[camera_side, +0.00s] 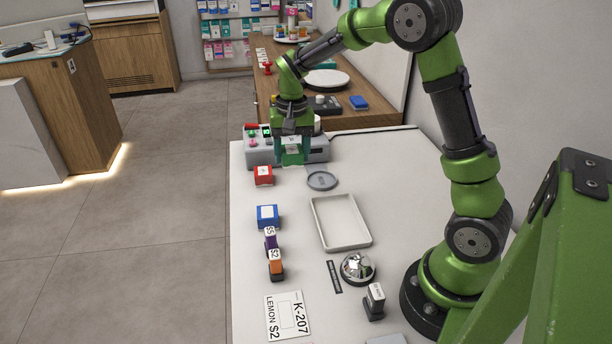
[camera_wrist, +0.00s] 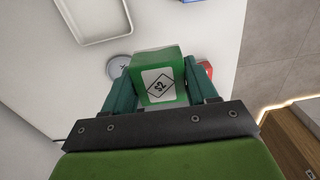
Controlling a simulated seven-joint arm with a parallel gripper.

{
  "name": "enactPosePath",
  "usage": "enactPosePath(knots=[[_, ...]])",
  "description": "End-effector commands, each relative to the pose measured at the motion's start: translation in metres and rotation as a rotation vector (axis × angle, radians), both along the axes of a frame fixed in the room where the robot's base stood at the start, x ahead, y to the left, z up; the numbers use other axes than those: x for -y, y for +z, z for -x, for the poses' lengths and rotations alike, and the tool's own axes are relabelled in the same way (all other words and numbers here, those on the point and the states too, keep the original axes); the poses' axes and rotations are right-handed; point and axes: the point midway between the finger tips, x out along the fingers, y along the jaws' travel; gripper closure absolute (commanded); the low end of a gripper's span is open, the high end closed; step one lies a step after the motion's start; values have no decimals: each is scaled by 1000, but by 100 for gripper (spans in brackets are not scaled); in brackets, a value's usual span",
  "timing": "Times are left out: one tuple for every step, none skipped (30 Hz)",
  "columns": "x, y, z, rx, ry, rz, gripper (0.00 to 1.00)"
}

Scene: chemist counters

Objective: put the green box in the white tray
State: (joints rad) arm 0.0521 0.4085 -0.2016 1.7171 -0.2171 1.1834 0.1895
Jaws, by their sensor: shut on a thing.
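My gripper (camera_side: 291,150) is at the far end of the white table, in front of the grey device. The white tray (camera_side: 316,220) lies empty in the middle of the table, nearer the side camera than my gripper. Part of the tray's rim (camera_wrist: 92,42) shows at the upper left of the wrist view.
A grey round dish (camera_side: 321,180) lies between gripper and tray. A silver bell (camera_side: 357,268) stands near the tray's front. The grey device (camera_side: 259,150) stands behind.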

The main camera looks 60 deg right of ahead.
Motion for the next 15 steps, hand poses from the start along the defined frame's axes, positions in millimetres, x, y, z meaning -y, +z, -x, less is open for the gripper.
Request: enactPosePath(knots=[[9, 0, 20, -1, -16, -2, 74], [13, -1, 30, -1, -20, -3, 74], [17, -4, 43, -3, -24, -3, 74], [20, -6, 53, -5, -27, -4, 74], [22, -8, 62, -6, -27, -3, 74], [24, -11, 73, -7, -27, -4, 74], [24, -14, 81, -11, -26, -4, 74], [25, -16, 87, -11, -22, -4, 74], [25, -20, 95, -16, -17, -4, 74], [25, -22, 100, -16, -12, -3, 74], [24, -25, 104, -19, -7, -3, 74], [24, -28, 108, -22, 0, -1, 74], [23, -32, 111, -26, 5, -1, 74], [23, -37, 112, -30, 10, 0, 74], [23, -44, 113, -29, 16, 2, 74]])
